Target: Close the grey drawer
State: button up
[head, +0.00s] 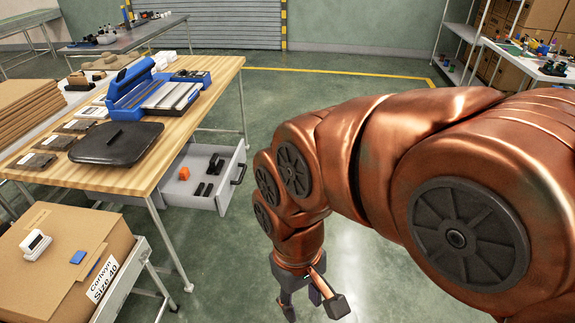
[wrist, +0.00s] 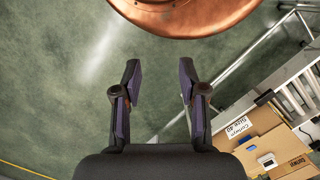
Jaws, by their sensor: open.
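The grey drawer (head: 203,192) hangs under the wooden-topped table and stands pulled open to the right. It has a dark handle (head: 238,173) on its front panel. The drawer does not show in the wrist view.
The wooden table (head: 215,75) carries a blue machine (head: 150,92) and a black lid-like tray (head: 116,142). A cardboard box (head: 60,255) on a metal frame stands at the front left, also in the wrist view (wrist: 270,140). Green floor right of the drawer is clear.

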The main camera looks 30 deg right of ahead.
aim_at(205, 189)
jog(key=z, duration=0.3)
jog(key=i, duration=0.5)
jog(key=z, duration=0.3)
jog(key=k, duration=0.35)
jog(key=u, duration=1)
jog(key=i, duration=0.9)
jog(key=z, duration=0.35)
